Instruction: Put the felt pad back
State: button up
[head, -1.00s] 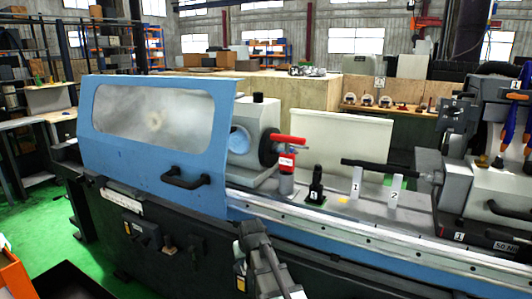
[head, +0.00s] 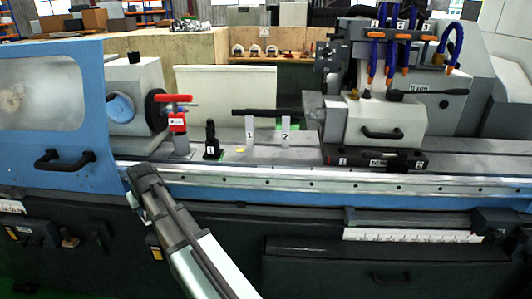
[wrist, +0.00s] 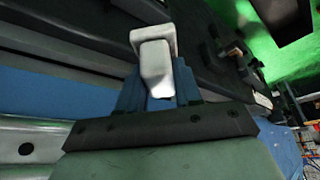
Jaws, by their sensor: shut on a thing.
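In the wrist view my gripper (wrist: 156,82) has its blue fingers shut on a white piece (wrist: 153,42). The piece has a flat, rounded square end and a narrower block that sits between the fingers. It looks like the felt pad, though its material cannot be told. It is held over or beside the dark front of the machine, clear of any visible surface. In the head view my arm reaches up from the bottom in front of the grinder; the fingers and the held piece cannot be made out there.
The grinder bed (head: 340,183) runs across the head view.

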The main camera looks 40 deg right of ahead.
jog(key=w+d+r, duration=0.2)
jog(key=w+r, duration=0.1)
jog(key=r, duration=0.5)
jog(key=w+d+r, duration=0.2)
jog(key=w+r, duration=0.1)
jog(key=r, duration=0.5)
jog(key=s+d+r+m+h, duration=0.1)
jog(key=s+d+r+m, duration=0.15)
jog(key=d, duration=0.95)
jog(key=s+d+r+m, duration=0.15)
jog(key=d+r, duration=0.25)
jog(key=d, duration=0.8)
jog(key=s+d+f, duration=0.2)
jog(key=s+d, duration=0.2)
jog(key=d, duration=0.6)
jog(key=s+d+f, duration=0.2)
jog(key=s+d, duration=0.3)
jog(key=d, duration=0.4)
jog(key=shift+m+h, duration=0.4)
jog(key=shift+h, duration=0.1)
jog(key=shift+w+d+f, duration=0.1)
jog(key=shift+f, duration=2.2)
jog(key=shift+w+d+f, duration=0.1)
jog(key=shift+f, duration=2.2)
jog(key=shift+s+f, duration=0.1)
jog(key=o, duration=1)
jog(key=shift+o, duration=0.2)
